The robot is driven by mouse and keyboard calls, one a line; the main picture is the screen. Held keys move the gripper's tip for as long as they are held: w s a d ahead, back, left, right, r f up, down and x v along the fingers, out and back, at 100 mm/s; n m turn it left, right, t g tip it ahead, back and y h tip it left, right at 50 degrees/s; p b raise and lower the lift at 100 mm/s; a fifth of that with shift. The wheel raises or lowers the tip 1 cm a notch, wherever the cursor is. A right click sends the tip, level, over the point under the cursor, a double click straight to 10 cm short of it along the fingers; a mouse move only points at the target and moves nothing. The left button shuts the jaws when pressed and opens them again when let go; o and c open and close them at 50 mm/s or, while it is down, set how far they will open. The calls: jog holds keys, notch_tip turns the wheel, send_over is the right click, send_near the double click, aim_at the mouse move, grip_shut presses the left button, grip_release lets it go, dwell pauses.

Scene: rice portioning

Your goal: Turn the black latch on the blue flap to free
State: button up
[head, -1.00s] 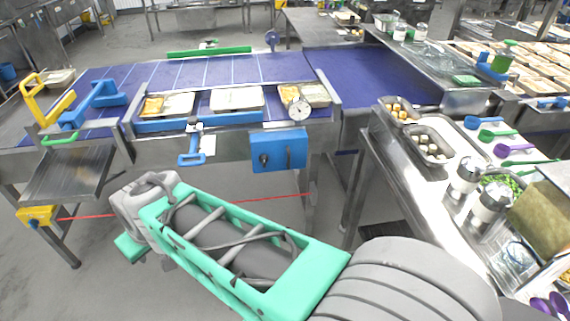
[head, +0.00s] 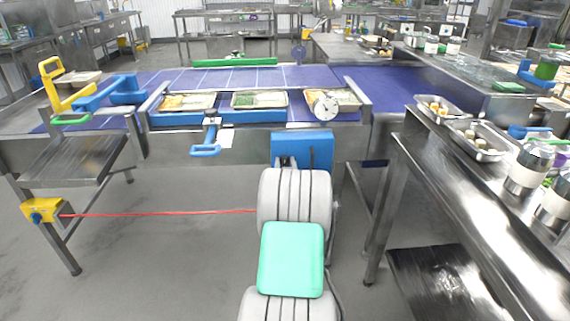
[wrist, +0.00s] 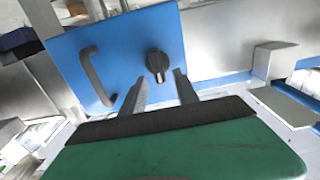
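The blue flap (head: 302,146) is on the front of the conveyor in the head view, its lower part hidden behind my arm. In the wrist view the blue flap (wrist: 120,50) fills the upper middle. The black latch (wrist: 157,64) is a round knob with a raised grip on the flap's right part. A dark bar handle (wrist: 95,75) is on the flap's left part. My gripper (wrist: 160,88) is open and empty, its two fingers pointing at the flap, with the latch showing between and just beyond the fingertips. I cannot tell the exact gap.
Food trays (head: 259,99) lie on the conveyor above the flap. A blue handle (head: 206,150) hangs left of the flap, and a round dial (head: 325,107) sits above it. A red cord (head: 150,213) runs from a yellow box (head: 40,211). A steel table (head: 440,180) stands at right.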

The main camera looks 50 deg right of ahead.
jog(key=shift+w+d, duration=0.4)
jog(key=shift+d, duration=0.1)
jog(key=shift+c, duration=0.6)
grip_shut()
